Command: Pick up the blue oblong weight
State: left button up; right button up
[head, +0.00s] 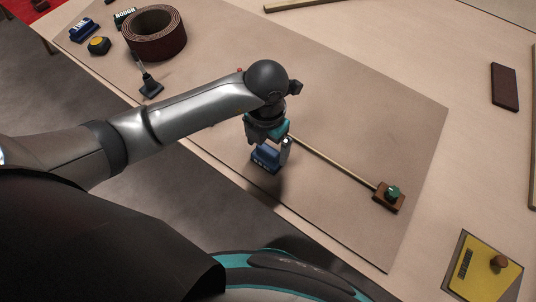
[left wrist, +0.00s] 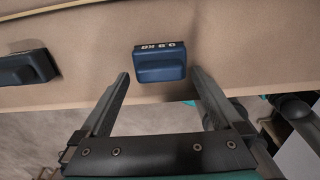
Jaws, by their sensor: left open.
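The blue oblong weight (head: 264,157) sits on the tan board near its front edge, with white lettering on its side. My left gripper (head: 270,147) is open and pointed down right above it, partly hiding it. In the left wrist view the weight (left wrist: 160,66) shows between and just beyond the two spread fingertips (left wrist: 160,78). The lettering reads something like 0.8 KG. No finger clearly touches it. My right gripper is not in view.
A wooden rod (head: 335,162) runs right from beside the gripper to a block with a green knob (head: 392,193). A black handled tool (head: 150,87) and brown roll (head: 156,38) lie left. A yellow plate (head: 490,268) is at front right. The board's middle right is clear.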

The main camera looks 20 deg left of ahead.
aim_at(268, 148)
pick_arm(q)
notch_tip(268, 148, down, 4)
jog(key=shift+w+f+b, duration=0.1)
jog(key=shift+w+b, duration=0.05)
jog(key=shift+b, duration=0.25)
jog(key=shift+w+d+r, duration=0.1)
jog(key=shift+r, duration=0.1)
grip_shut()
dwell(0.4)
